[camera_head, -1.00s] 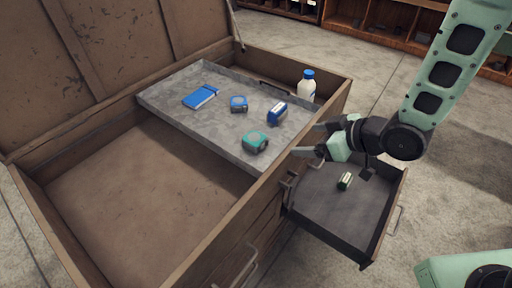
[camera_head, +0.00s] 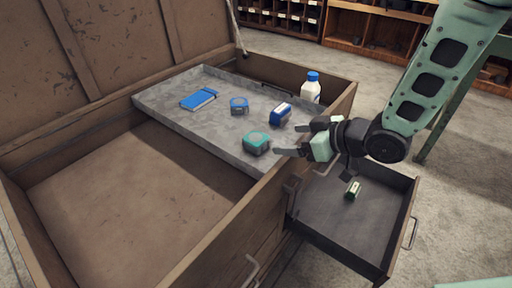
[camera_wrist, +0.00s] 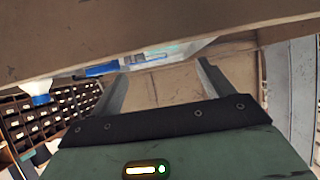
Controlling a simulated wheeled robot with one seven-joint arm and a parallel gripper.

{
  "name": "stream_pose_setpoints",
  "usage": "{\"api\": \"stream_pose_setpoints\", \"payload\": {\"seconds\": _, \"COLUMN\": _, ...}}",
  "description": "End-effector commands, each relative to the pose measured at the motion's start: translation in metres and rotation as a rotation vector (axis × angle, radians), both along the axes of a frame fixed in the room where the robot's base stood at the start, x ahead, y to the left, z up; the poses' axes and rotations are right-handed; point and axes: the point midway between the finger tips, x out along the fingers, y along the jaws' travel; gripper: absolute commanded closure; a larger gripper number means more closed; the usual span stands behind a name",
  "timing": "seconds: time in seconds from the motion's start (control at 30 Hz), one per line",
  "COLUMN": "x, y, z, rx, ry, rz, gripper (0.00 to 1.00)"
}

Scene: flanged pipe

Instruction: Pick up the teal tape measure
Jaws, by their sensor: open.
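The teal tape measure (camera_head: 256,143) sits on the grey tray (camera_head: 172,112), near the tray's front right edge. My gripper (camera_head: 289,138) is open and empty in the head view. It is at the chest's front right side, to the right of the tape measure and apart from it in the picture. In the wrist view my gripper's two fingers (camera_wrist: 160,85) are spread apart with nothing between them. The teal tape measure cannot be made out clearly in the wrist view.
A white bottle (camera_head: 311,90) stands behind at right. A green-and-white item (camera_head: 353,189) lies in the open drawer (camera_head: 345,225). The wooden chest's walls (camera_head: 225,222) rise around the tray.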

Motion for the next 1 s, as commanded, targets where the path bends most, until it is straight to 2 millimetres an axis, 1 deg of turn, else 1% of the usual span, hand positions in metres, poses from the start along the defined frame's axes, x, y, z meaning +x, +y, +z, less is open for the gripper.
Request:
{"api": "stream_pose_setpoints", "payload": {"seconds": 0.03, "x": 0.005, "y": 0.009, "z": -0.007, "rx": 0.0, "ry": 0.0, "rz": 0.003, "gripper": 0.2}}
{"api": "stream_pose_setpoints", "payload": {"seconds": 0.2, "x": 0.022, "y": 0.03, "z": -0.021, "rx": -0.001, "ry": 0.001, "rz": 0.002, "gripper": 0.2}}
{"api": "stream_pose_setpoints", "payload": {"seconds": 0.3, "x": 0.028, "y": 0.036, "z": -0.025, "rx": -0.001, "ry": -0.001, "rz": 0.0, "gripper": 0.2}}
{"api": "stream_pose_setpoints", "payload": {"seconds": 0.47, "x": 0.032, "y": 0.043, "z": -0.029, "rx": 0.0, "ry": 0.0, "rz": 0.0, "gripper": 0.2}}
{"api": "stream_pose_setpoints", "payload": {"seconds": 0.7, "x": 0.046, "y": 0.069, "z": -0.045, "rx": -0.001, "ry": 0.0, "rz": 0.001, "gripper": 0.2}}
{"api": "stream_pose_setpoints", "payload": {"seconds": 0.8, "x": 0.052, "y": 0.076, "z": -0.049, "rx": -0.001, "ry": -0.001, "rz": 0.0, "gripper": 0.2}}
{"api": "stream_pose_setpoints", "payload": {"seconds": 1.0, "x": 0.055, "y": 0.079, "z": -0.051, "rx": 0.0, "ry": 0.0, "rz": -0.001, "gripper": 0.2}}
